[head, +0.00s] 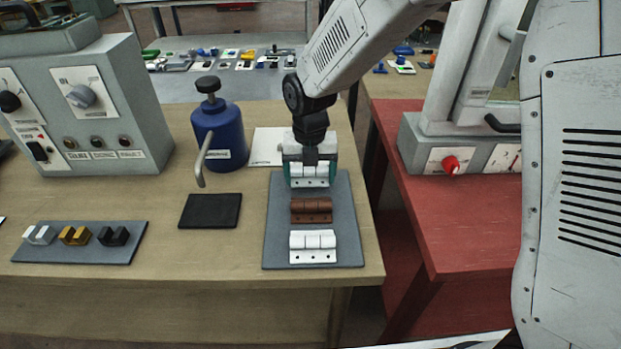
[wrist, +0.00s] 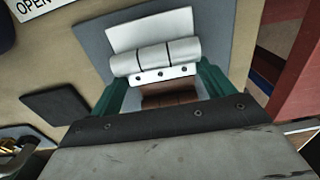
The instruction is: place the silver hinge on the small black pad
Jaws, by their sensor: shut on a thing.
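A silver-white hinge (head: 309,176) is between the green fingers of my gripper (head: 310,168), at the far end of the grey mat (head: 285,257). In the wrist view the hinge (wrist: 156,58) has a pale flap, a rolled barrel and a strip with screw holes. My gripper (wrist: 155,98) is shut on it, one finger on each side. I cannot tell whether the hinge still touches the mat. The small black pad (head: 210,211) lies flat and empty on the table, left of the mat; it also shows in the wrist view (wrist: 58,104).
A brown hinge (head: 311,210) and a white hinge (head: 313,246) lie nearer on the mat. A blue bottle (head: 219,135) with a bent spout stands behind the pad. A grey plate (head: 80,254) with small metal blocks lies at left. Bare wood separates pad and mat.

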